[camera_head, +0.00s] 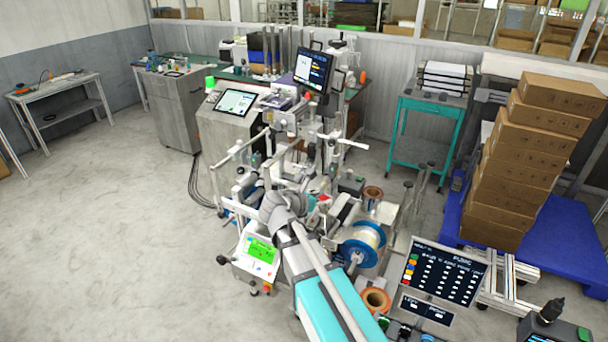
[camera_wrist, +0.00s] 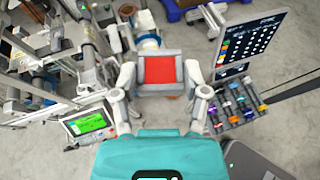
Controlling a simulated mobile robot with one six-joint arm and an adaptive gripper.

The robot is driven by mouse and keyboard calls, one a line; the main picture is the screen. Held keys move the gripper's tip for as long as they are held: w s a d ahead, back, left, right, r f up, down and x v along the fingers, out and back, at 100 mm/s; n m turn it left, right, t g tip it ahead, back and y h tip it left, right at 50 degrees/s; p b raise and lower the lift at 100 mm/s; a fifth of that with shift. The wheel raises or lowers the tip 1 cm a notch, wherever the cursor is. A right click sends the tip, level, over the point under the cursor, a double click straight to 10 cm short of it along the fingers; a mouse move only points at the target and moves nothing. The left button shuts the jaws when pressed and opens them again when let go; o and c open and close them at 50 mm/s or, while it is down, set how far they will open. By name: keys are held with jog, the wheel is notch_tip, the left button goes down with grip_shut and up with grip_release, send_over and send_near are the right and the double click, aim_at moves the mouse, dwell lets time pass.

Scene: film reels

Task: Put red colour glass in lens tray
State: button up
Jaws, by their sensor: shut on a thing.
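The red colour glass (camera_wrist: 164,70) is a red square in a grey frame, in the middle of the wrist view. My gripper (camera_wrist: 165,88) is shut on it, with one finger at each side of the frame. In the head view my arm covers most of the gripper, and I cannot clearly make out the glass. A dark tray (camera_wrist: 238,104) with several coloured pieces lies right of the gripper in the wrist view, below a black chart board. I cannot tell whether it is the lens tray.
The black chart board (camera_head: 446,272) stands at the lower right. A reel machine with a blue-rimmed reel (camera_head: 362,243) and a green-screened box (camera_head: 261,250) crowd around my arm. Stacked cartons (camera_head: 520,160) stand on a blue pallet at right. The floor at left is clear.

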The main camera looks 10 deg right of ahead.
jog(key=w+a+f+n+t+y+b, duration=0.1)
jog(key=w+f, duration=0.1)
jog(key=w, duration=1.9)
jog(key=n+t+y+b, duration=0.1)
jog(key=n+t+y, duration=0.1)
send_over(303, 170)
jog(key=s, duration=0.3)
jog(key=shift+s+a+f, duration=0.15)
jog(key=shift+a+f, duration=0.05)
jog(key=shift+a, duration=0.1)
jog(key=shift+f, duration=0.1)
notch_tip(303, 170, down, 13)
jog(key=b, duration=1.3)
jog(key=shift+f+b, duration=0.2)
jog(key=shift+b, duration=0.2)
jog(key=shift+f, duration=0.1)
jog(key=shift+f+b, duration=2.15)
jog(key=shift+b, duration=0.1)
jog(key=shift+f, duration=0.15)
jog(key=o, duration=1)
